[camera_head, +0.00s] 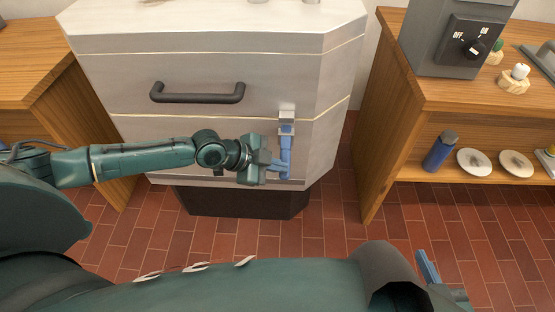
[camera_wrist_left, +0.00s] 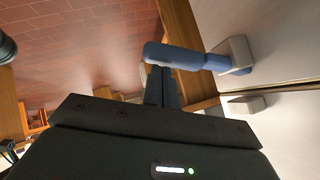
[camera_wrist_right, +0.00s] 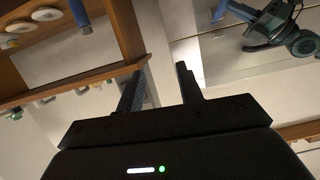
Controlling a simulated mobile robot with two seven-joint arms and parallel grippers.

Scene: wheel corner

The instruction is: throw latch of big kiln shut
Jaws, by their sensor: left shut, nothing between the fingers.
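The big kiln (camera_head: 215,65) is a pale, many-sided body with a dark bar handle (camera_head: 198,97) on its front. Its blue latch lever (camera_head: 286,155) hangs down from a grey mount on the right front face. A separate pale block (camera_head: 287,111) sits just above it, across the seam. In the left wrist view the lever (camera_wrist_left: 185,57) juts from its mount, and the other block (camera_wrist_left: 247,103) is clear of it. My left gripper (camera_head: 277,166) is shut and empty, its tips right beside the lever's lower part; contact is unclear. My right gripper (camera_wrist_right: 158,88) is open and empty.
A wooden shelf unit (camera_head: 460,95) stands right of the kiln, with a grey control box (camera_head: 455,40) on top and a blue bottle (camera_head: 440,150) and discs below. Another wooden unit (camera_head: 35,60) is at left. The brick floor (camera_head: 320,225) in front is clear.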

